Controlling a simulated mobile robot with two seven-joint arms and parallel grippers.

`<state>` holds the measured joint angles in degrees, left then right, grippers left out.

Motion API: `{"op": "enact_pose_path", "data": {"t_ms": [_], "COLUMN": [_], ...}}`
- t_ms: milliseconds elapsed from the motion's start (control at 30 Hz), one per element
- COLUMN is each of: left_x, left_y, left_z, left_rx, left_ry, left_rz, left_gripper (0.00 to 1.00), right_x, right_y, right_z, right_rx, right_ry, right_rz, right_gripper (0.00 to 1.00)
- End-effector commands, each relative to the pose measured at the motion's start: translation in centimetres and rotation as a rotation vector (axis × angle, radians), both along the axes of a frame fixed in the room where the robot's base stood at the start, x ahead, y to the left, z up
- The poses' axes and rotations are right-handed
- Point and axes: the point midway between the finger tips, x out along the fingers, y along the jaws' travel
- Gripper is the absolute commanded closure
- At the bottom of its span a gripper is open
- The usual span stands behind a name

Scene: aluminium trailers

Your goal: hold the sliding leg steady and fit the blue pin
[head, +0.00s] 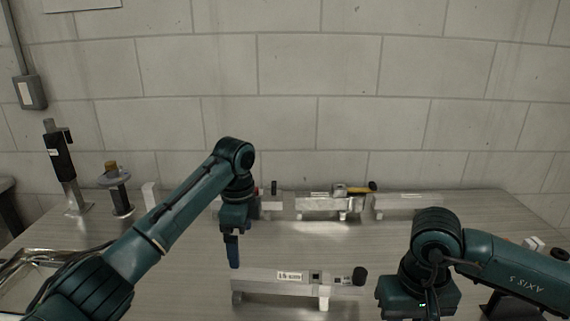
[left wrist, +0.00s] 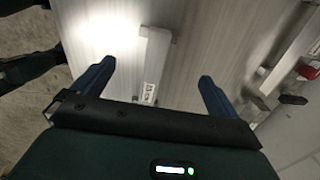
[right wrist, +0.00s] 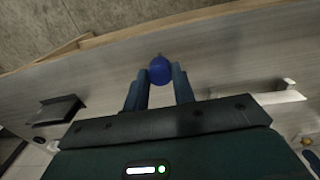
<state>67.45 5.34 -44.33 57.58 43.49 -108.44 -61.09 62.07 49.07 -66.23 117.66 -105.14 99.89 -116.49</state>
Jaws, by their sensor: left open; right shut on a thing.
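A pale aluminium bar (head: 300,282) with a white label lies at the bench front. A white leg (head: 323,297) sticks down from it; a black knob (head: 359,277) is at its right end. I cannot tell which part slides. My left gripper (head: 233,252) points down near the bar's left end. In the left wrist view its fingers (left wrist: 150,78) are wide apart, with the bar (left wrist: 153,55) showing between and beyond them, not gripped. My right gripper (right wrist: 160,80) is shut on the blue pin, whose round blue head (right wrist: 160,70) shows between the fingertips. The pin's shaft is hidden.
More aluminium bars (head: 325,204) stand along the back of the bench, one with a yellow and black part. A post stand (head: 60,160) and a round-topped stand (head: 118,188) are at back left. The bench middle (head: 310,242) is clear.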

Motion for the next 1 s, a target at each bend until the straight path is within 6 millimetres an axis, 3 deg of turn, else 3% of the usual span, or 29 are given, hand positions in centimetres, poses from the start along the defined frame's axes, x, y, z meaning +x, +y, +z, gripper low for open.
{"op": "enact_pose_path", "data": {"t_ms": [100,267,800,1000], "left_x": [-0.2,-0.3,-0.3,-0.3], "left_y": [-0.8,-0.9,-0.9,-0.9], "left_z": [0.7,-0.4,-8.2,-10.2], "left_rx": [-0.013,-0.015,-0.015,-0.015], "left_ry": [0.028,0.036,0.034,0.033], "left_rz": [0.006,0.007,0.007,0.008], "left_gripper": [0.02,0.02,0.02,0.02], "right_x": [0.0,0.0,0.0,0.0], "right_y": [0.0,0.0,0.0,0.0], "right_z": [0.0,0.0,0.0,0.0], "right_rx": [0.0,0.0,0.0,0.0], "right_ry": [0.0,0.0,0.0,0.0], "right_rz": [0.0,0.0,0.0,0.0], "right_gripper": [0.96,0.96,0.96,0.96]}}
